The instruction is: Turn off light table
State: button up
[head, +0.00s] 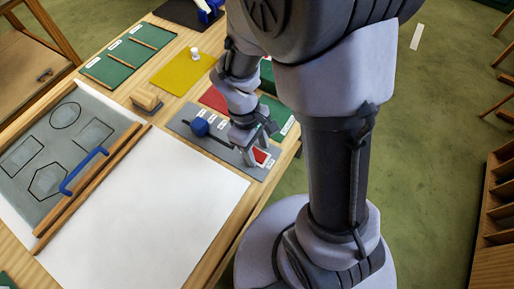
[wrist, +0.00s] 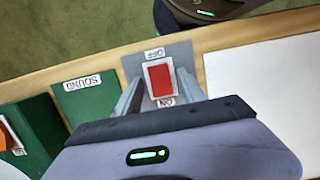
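A red rocker switch (wrist: 161,80) in a white frame sits on the end of a grey control strip (head: 206,138). Its labels appear upside down: OFF on the far side and ON nearer my gripper. In the head view the red switch (head: 262,156) shows just below my fingers. My gripper (wrist: 157,84) is open, one finger to each side of the switch, with nothing held. I cannot tell whether the fingers touch the panel. The light table's white surface (head: 140,210) lies beside the strip.
A blue knob (head: 199,127) stands on the strip's slider slot. A grey shape board with a blue handle (head: 84,171) and wooden rails lie left. A green panel labelled SOUND (wrist: 84,100) adjoins the strip. The table's wooden edge is close by.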

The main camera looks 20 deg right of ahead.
notch_tip(320, 180, up, 17)
jog(key=w+a+p, duration=0.2)
jog(key=p, duration=0.5)
jog(key=shift+w, duration=0.4)
jog(key=s+a+r+m+t+y+b, duration=0.2)
jog(key=s+m+t+b, duration=0.5)
jog(key=m, duration=0.4)
jog(key=shift+s+r+m+t+y+b, duration=0.3)
jog(key=shift+s+r+y+b, duration=0.25)
jog(key=shift+s+r, duration=0.4)
jog(key=shift+s+f, duration=0.1)
jog(key=shift+f, duration=0.05)
